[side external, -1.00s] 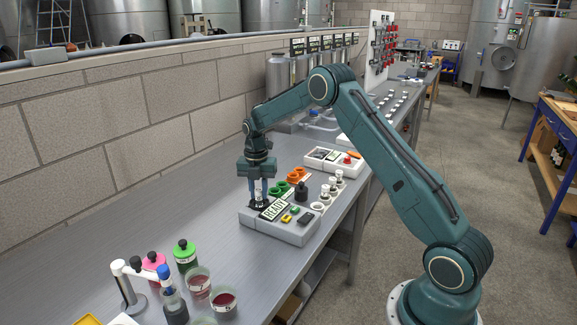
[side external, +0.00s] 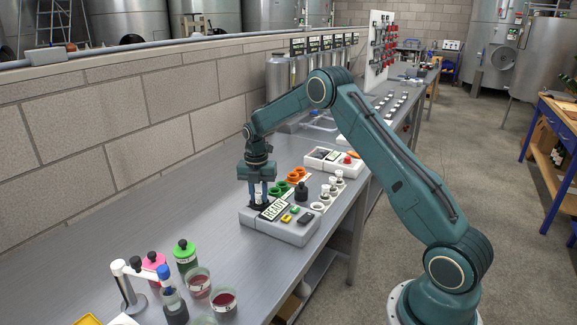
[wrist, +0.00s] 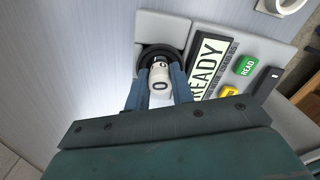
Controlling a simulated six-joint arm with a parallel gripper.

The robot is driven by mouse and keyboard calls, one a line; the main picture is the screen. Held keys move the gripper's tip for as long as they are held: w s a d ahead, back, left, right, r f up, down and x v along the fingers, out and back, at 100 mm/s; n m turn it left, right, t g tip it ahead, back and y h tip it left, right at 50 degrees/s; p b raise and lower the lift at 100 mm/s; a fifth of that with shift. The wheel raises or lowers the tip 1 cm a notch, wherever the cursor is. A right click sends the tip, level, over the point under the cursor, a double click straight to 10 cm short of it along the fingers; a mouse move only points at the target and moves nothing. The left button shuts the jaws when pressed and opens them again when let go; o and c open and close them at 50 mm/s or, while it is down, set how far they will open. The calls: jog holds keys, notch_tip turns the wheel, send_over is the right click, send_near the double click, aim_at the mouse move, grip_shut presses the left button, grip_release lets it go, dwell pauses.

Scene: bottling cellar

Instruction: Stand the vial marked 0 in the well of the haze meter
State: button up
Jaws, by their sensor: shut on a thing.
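The vial marked 0 (wrist: 160,84) has a white cap and is between the fingers of my gripper (wrist: 157,95), which is shut on it. In the wrist view the vial lies over the round black well (wrist: 165,52) of the haze meter. The haze meter (side external: 283,232) is a pale grey box with a READY display (wrist: 207,64), a green READ button (wrist: 246,66) and a yellow button. In the side view my gripper (side external: 258,198) points down at the meter's left end. Whether the vial's base touches the well's bottom is hidden.
Behind the meter stand green rings (side external: 281,188), orange rings (side external: 297,175) and a white rack with vials (side external: 329,192). A black weight-like piece (side external: 301,192) stands near the meter. Cups (side external: 223,301) and bottles (side external: 185,256) are at the front left. The bench between is clear.

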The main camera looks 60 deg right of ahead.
jog(key=shift+f, duration=0.5)
dwell(0.4)
jog(key=o, duration=0.9)
jog(key=shift+c, duration=1.2)
jog(key=shift+o, duration=0.2)
jog(key=shift+r, duration=0.1)
jog(key=shift+r, duration=0.25)
jog(key=shift+o, duration=1.4)
jog(key=shift+r, duration=2.75)
